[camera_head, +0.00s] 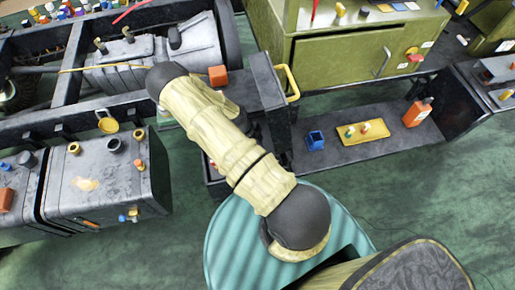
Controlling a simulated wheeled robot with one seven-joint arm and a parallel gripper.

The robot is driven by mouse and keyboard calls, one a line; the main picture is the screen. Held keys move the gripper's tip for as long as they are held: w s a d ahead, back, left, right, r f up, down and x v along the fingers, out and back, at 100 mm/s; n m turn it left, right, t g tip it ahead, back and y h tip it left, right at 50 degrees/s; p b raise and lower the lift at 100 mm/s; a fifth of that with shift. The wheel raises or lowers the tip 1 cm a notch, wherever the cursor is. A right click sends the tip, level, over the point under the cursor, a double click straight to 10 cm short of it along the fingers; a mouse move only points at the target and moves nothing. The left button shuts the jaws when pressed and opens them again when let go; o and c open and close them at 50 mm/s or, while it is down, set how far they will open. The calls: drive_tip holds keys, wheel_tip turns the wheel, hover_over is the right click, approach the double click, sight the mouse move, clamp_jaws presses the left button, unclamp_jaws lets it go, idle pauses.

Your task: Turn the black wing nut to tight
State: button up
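I cannot make out a black wing nut for certain in the head view. Small dark fittings show on the grey box at left, among them a dark round cap (113,144). A black upright piece (174,36) stands on the grey cylindrical housing at the top. My arm crosses the middle of the view, and its far end is over the black frame near the housing. My gripper does not show, and what lies beneath my arm is hidden.
A black chassis frame (55,75) runs along the upper left. A grey box (95,185) stands below it. A green cabinet (340,55) is at upper right. A dark shelf holds a yellow tray (375,136), a blue cup (315,141) and an orange bottle (417,112). Green floor is open at lower right.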

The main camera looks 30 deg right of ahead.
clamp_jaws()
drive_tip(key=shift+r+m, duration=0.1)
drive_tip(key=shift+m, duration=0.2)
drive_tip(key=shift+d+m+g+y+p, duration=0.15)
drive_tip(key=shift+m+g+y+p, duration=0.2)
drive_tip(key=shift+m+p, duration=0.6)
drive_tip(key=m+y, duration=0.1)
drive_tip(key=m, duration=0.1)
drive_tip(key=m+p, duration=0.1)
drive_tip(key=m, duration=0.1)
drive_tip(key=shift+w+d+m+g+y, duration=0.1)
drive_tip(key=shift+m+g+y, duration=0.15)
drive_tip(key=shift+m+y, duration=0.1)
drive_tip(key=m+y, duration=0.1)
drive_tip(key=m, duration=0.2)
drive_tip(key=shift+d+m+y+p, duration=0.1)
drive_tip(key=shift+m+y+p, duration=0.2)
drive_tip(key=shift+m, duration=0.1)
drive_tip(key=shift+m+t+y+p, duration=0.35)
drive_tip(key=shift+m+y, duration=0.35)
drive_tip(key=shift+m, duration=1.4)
